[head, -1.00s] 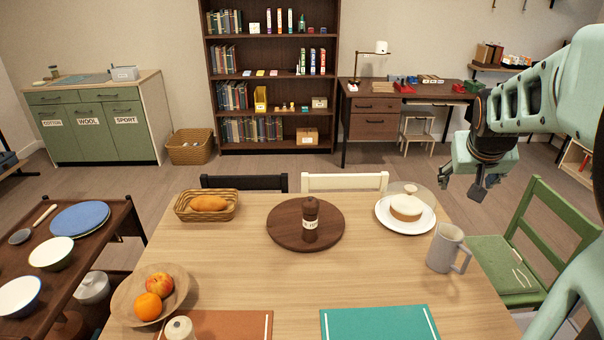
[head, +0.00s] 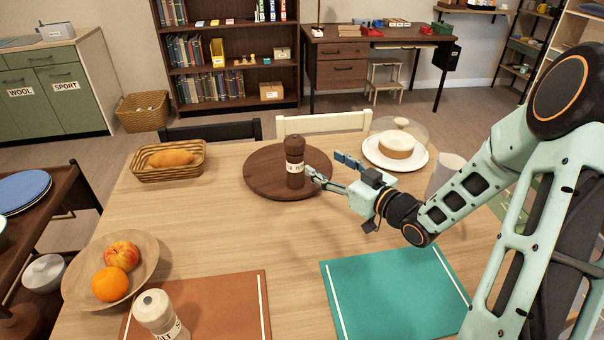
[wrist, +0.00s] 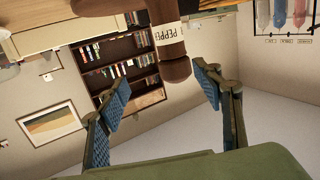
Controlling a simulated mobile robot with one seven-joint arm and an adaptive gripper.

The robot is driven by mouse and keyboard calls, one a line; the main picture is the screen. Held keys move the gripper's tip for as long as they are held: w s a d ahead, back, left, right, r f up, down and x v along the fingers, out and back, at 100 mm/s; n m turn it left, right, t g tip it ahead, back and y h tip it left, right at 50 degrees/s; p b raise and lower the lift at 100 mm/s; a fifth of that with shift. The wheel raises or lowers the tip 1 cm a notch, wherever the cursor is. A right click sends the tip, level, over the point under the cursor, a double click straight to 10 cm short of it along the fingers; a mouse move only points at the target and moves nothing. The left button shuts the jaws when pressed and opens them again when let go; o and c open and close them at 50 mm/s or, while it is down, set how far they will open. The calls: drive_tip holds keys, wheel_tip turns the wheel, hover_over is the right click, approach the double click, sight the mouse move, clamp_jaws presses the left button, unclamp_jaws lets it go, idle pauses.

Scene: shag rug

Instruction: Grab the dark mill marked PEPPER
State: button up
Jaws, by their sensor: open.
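The dark brown pepper mill (head: 295,162) stands upright on a round dark wooden board (head: 262,182) near the middle of the table. In the wrist view the mill (wrist: 165,38) appears upside down, and its white label reads PEPPER. My gripper (head: 325,170) is open and reaches in from the right, its fingers close to the mill's right side. In the wrist view the open gripper (wrist: 158,92) has one blue-padded finger on each side, with the mill ahead between them and nearer the right finger. I cannot tell whether a finger touches it.
A pale salt mill (head: 158,314) stands on the orange placemat (head: 225,300) at front left. A fruit bowl (head: 140,262), a bread basket (head: 190,172) and a cake plate (head: 418,163) surround the board. A grey mug (head: 446,172) is partly behind my arm.

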sight(301, 150)
drive_tip(key=shift+y, duration=0.6)
drive_tip(key=w+a, duration=0.1)
drive_tip(key=w+a+r, duration=0.1)
drive_tip(key=a, duration=0.1)
drive_tip(key=w+a, duration=0.1)
drive_tip(key=a, duration=0.1)
drive_tip(key=shift+w+r, duration=0.1)
drive_tip(key=shift+r, duration=0.05)
drive_tip(key=b+x, duration=0.1)
drive_tip(key=x, duration=0.4)
drive_tip(key=shift+w+a, duration=0.1)
drive_tip(key=shift+a, duration=0.05)
clamp_jaws()
